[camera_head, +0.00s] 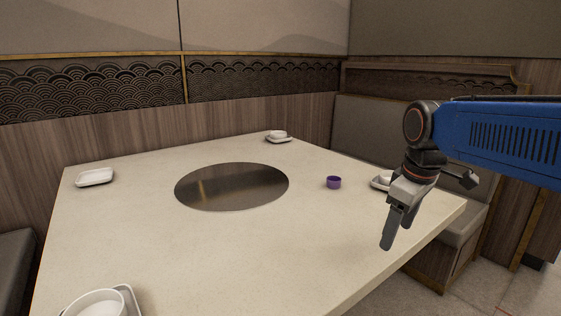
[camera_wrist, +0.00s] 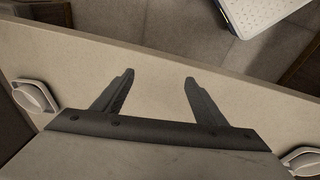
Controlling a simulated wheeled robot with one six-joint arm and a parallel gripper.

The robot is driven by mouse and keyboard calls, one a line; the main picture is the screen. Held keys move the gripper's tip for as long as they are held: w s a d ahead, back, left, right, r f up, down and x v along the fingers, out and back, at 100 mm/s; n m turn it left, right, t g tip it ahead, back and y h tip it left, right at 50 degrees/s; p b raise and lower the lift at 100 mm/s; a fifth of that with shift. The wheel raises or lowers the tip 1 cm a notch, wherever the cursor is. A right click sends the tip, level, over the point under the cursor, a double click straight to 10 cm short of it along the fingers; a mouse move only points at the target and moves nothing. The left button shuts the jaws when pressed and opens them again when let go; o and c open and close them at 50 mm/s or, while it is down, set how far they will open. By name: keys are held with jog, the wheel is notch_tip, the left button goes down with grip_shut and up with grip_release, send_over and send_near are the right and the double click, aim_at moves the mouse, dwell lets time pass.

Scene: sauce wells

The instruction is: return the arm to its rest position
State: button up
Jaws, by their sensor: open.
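My gripper (camera_head: 398,228) hangs at the end of my blue arm, over the right part of the table in the head view. In the wrist view my gripper (camera_wrist: 157,82) shows its two dark fingers spread apart with nothing between them. The table edge and the floor beyond lie past the fingertips. A small purple cup (camera_head: 334,182) stands on the table to the left of my gripper. A white dish on a tray (camera_head: 380,182) is partly hidden behind my gripper.
The pale table (camera_head: 230,260) has a round dark metal plate (camera_head: 232,187) set in its middle. A white tray (camera_head: 95,177) is at the left, a bowl (camera_head: 95,305) at the front left, and a dish (camera_head: 278,136) at the back. A bench (camera_head: 362,128) stands behind the table.

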jog(key=s+d+f+m+t, duration=0.2)
jog(key=s+f+m, duration=0.6)
jog(key=s+f, duration=0.4)
jog(key=s, duration=0.3)
jog(key=shift+s+d, duration=0.2)
jog(key=shift+s, duration=0.15)
jog(key=shift+f, duration=0.1)
